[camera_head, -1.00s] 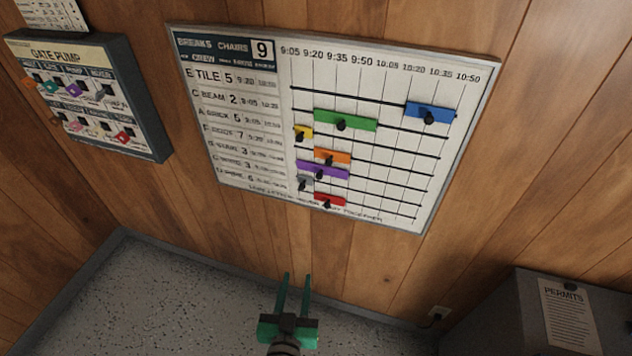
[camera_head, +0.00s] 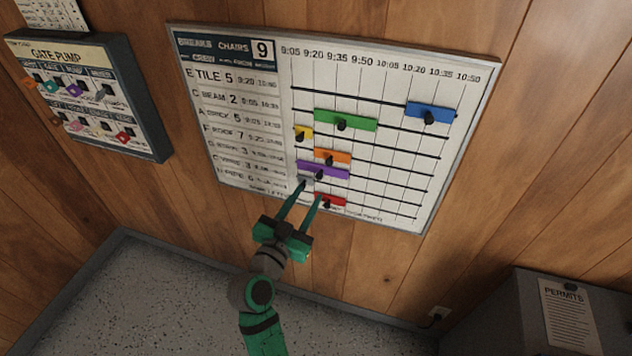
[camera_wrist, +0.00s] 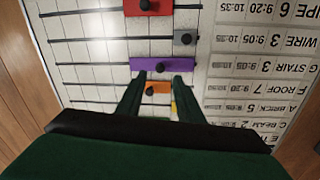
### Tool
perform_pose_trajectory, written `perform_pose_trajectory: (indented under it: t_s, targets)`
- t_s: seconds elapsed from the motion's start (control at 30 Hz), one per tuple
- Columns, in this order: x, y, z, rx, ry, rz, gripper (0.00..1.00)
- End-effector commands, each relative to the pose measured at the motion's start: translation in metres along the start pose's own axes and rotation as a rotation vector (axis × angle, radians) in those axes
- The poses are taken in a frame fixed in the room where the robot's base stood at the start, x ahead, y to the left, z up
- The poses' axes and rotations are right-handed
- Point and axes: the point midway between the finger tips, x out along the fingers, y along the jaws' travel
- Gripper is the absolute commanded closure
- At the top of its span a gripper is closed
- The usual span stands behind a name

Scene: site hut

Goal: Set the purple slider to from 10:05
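The purple slider (camera_head: 323,170) sits on a lower track of the white wall board (camera_head: 400,66), toward the left, under the 9:05 to 9:35 columns. It has a dark knob and also shows in the wrist view (camera_wrist: 162,65). My gripper (camera_head: 311,190) is open, its two green fingers pointing up at the board just below the purple slider. In the wrist view the fingers (camera_wrist: 160,76) reach toward the purple slider's lower edge, either side of its knob. I cannot tell whether they touch the board. Nothing is held.
Orange (camera_head: 332,156), grey (camera_head: 306,181) and red (camera_head: 330,200) sliders lie close around the purple one. Green (camera_head: 346,120), yellow (camera_head: 303,132) and blue (camera_head: 430,112) sliders sit higher. The purple slider's track is clear to its right. A gate pump panel (camera_head: 95,60) hangs left.

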Motion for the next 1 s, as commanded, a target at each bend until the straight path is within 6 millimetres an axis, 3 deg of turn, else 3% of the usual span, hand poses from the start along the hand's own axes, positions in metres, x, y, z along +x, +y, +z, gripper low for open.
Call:
perform_pose_trajectory:
  t_s: [0.2, 0.4, 0.8, 0.83, 0.97, 1.0]
  targets:
    - [0.039, 0.001, -0.001, 0.000, 0.001, 0.002, 0.66]
    - [0.061, -0.001, 0.000, -0.001, 0.000, -0.001, 0.66]
    - [0.069, 0.000, 0.000, -0.001, -0.001, 0.000, 0.66]
    - [0.069, 0.000, 0.000, -0.001, -0.001, 0.000, 0.69]
    - [0.069, 0.001, 0.000, -0.001, 0.000, 0.001, 1.00]
    - [0.069, 0.001, 0.000, -0.001, 0.000, 0.001, 1.00]
